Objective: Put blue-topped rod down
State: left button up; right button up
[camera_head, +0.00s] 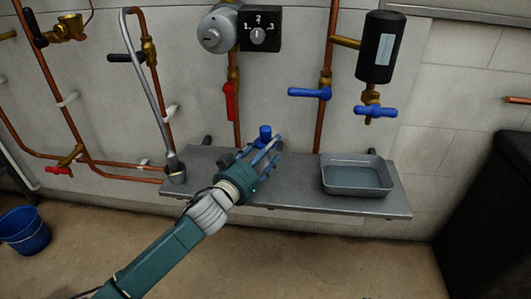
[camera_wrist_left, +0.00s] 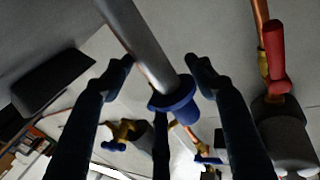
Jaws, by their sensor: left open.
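The blue-topped rod shows its blue cap (camera_head: 265,132) just behind my left gripper (camera_head: 266,148) in the head view; its lower part is hidden by the fingers. In the left wrist view the grey rod (camera_wrist_left: 140,45) runs down from the top edge to the blue cap (camera_wrist_left: 175,105). My left gripper (camera_wrist_left: 160,72) is open, with its dark blue fingers spread on either side of the rod. Whether a finger touches it, and whether the rod's foot rests on the grey shelf (camera_head: 290,200), I cannot tell. My right gripper is not in view.
A grey tray (camera_head: 358,188) stands on the shelf's right part. A long grey tool (camera_head: 150,90) leans at its left end. Copper pipes, a red valve handle (camera_head: 229,101) and blue handles (camera_head: 310,93) line the wall behind. A blue bucket (camera_head: 24,231) stands on the floor.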

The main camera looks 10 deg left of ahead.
pick_arm(q)
jog(key=shift+w, duration=0.25)
jog(key=shift+c, duration=0.5)
grip_shut()
jog(key=shift+s, duration=0.1)
